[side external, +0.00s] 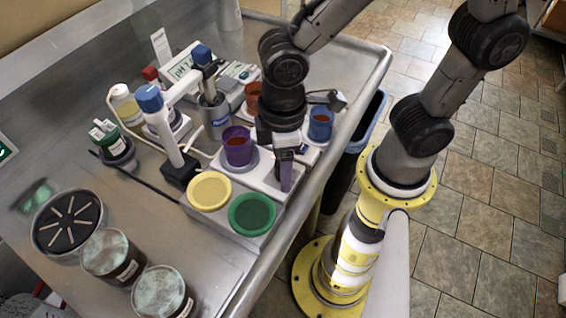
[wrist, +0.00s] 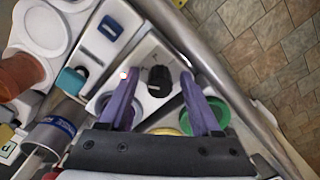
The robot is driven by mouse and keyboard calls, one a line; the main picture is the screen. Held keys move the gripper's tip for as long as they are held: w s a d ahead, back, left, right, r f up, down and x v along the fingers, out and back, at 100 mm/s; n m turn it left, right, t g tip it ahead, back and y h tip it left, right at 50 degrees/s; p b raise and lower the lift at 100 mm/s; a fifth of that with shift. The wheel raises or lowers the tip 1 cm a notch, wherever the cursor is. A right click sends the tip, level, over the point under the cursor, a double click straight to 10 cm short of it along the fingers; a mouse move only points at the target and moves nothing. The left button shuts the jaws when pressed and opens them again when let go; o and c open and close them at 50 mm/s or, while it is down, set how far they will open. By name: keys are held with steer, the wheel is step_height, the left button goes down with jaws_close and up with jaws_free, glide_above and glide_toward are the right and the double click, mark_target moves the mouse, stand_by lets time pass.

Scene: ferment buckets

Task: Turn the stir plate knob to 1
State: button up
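The black stir plate knob (wrist: 159,79) sits on the white face of a stir plate (wrist: 147,53) in the wrist view. A small lit dot (wrist: 124,74) shows to its left. My gripper (wrist: 160,78) is open, with one purple finger on each side of the knob. I see gaps between knob and fingers; any depth gap is hard to judge. The number the knob points to is too small to read. In the side external view my gripper (side external: 285,172) points down over the stir plate row beside the purple beaker (side external: 238,147), and the knob is hidden.
A yellow dish (side external: 209,191) and a green dish (side external: 252,213) lie in front of my gripper. A blue beaker (side external: 320,124) stands to its right. Jars (side external: 113,255) stand at the bench's lower left. The bench's raised edge (side external: 352,107) is close on the right.

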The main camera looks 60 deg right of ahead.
step_height(320, 180, up, 14)
stand_by(0.7)
steer(key=shift+f, duration=0.1)
steer(key=s+d+f+m+t, duration=0.1)
steer(key=d+m+t, duration=0.4)
steer(key=d, duration=1.1)
steer(key=s+m, duration=0.1)
steer(key=m, duration=0.1)
steer(key=shift+s+d+f+m+t, duration=0.2)
steer(key=shift+s+m+t, duration=0.1)
steer(key=shift+m, duration=0.1)
